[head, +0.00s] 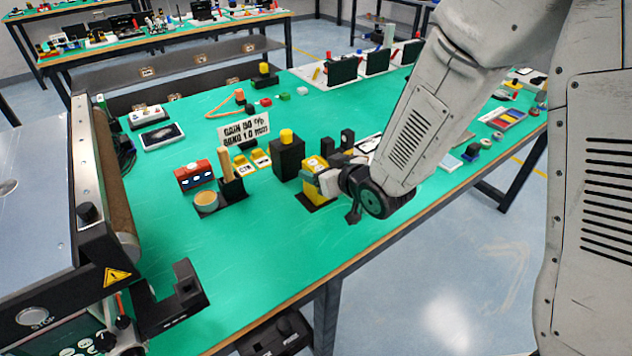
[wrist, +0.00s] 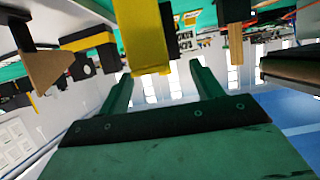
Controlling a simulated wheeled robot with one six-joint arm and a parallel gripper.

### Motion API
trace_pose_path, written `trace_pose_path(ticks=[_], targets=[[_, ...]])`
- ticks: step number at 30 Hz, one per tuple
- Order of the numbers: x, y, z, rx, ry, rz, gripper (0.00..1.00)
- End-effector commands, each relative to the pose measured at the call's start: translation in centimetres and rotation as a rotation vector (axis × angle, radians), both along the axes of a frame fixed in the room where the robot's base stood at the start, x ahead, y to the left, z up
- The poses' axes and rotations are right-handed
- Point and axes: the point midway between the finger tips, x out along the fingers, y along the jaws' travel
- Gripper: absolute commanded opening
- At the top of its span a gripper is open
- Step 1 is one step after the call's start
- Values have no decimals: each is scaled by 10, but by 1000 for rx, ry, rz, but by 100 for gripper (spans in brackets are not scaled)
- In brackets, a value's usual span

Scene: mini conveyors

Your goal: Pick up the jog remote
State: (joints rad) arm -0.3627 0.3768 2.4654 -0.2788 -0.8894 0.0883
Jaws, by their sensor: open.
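The jog remote seems to be the yellow upright block with dark parts (head: 314,164) on a black base near the front edge of the green table. In the wrist view a yellow body (wrist: 143,38) stands between and just beyond the fingertips, nearer the left finger. My gripper (head: 325,183) is beside it at the table's front edge, partly hidden by my wrist. In the wrist view my gripper (wrist: 162,78) has its two green fingers wide apart with nothing clamped. Whether a finger touches the yellow body I cannot tell.
A black box with a yellow knob (head: 287,155) stands close left of the remote. Further left are a red box (head: 195,175) and a wooden post in a holder (head: 228,170). A sign (head: 244,130) stands behind. A conveyor (head: 115,190) fills the left side.

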Motion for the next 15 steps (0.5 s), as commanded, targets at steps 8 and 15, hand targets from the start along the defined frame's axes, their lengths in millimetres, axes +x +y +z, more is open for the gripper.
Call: trace_pose_path(ticks=[8, 15], targets=[[32, 11, -20, -1, 1, -1, 65], [47, 22, -26, 0, 1, -2, 65]])
